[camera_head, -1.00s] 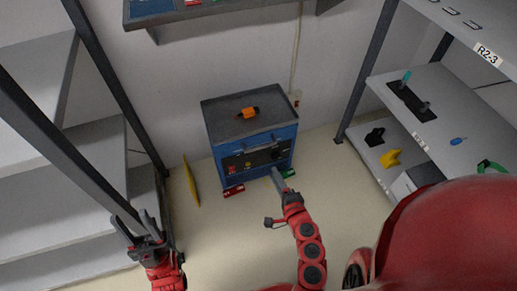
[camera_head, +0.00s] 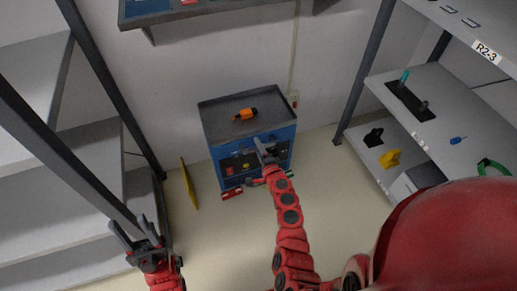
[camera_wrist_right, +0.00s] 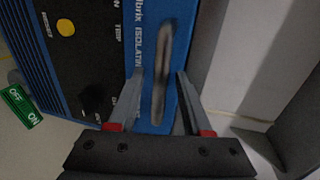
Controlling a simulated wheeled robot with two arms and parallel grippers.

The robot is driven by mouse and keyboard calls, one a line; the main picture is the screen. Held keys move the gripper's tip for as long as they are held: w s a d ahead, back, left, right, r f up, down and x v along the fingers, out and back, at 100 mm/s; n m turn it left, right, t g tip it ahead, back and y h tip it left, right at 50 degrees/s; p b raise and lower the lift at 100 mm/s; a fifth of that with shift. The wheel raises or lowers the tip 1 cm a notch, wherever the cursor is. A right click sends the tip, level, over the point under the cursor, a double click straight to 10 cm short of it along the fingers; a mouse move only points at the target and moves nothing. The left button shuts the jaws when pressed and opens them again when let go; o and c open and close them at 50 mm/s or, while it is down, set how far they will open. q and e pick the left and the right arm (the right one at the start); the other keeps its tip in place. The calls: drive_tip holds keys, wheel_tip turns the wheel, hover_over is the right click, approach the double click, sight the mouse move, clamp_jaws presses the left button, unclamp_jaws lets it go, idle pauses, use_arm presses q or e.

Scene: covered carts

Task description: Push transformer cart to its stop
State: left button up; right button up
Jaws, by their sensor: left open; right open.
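The transformer cart (camera_head: 220,120) is a blue box with a dark tray top, standing near the back wall. Its blue and black front panel fills much of the right wrist view (camera_wrist_right: 75,60). A grey bar handle (camera_wrist_right: 163,65) on the front lies between the fingertips of my right gripper (camera_wrist_right: 159,80). The right gripper is open; whether it touches the handle I cannot tell. In the head view the right gripper (camera_head: 265,152) is at the cart's upper front. My left gripper (camera_head: 135,232) is open and empty, low at the left, away from the cart.
A red pedal (camera_head: 232,194) and a green OFF/ON pedal (camera_wrist_right: 24,107) are at the cart's foot. A yellow panel (camera_head: 188,184) stands at its left. Shelves (camera_head: 440,95) flank the right; floor before the cart is clear.

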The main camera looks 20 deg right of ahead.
clamp_jaws()
idle(0.3)
idle(1.2)
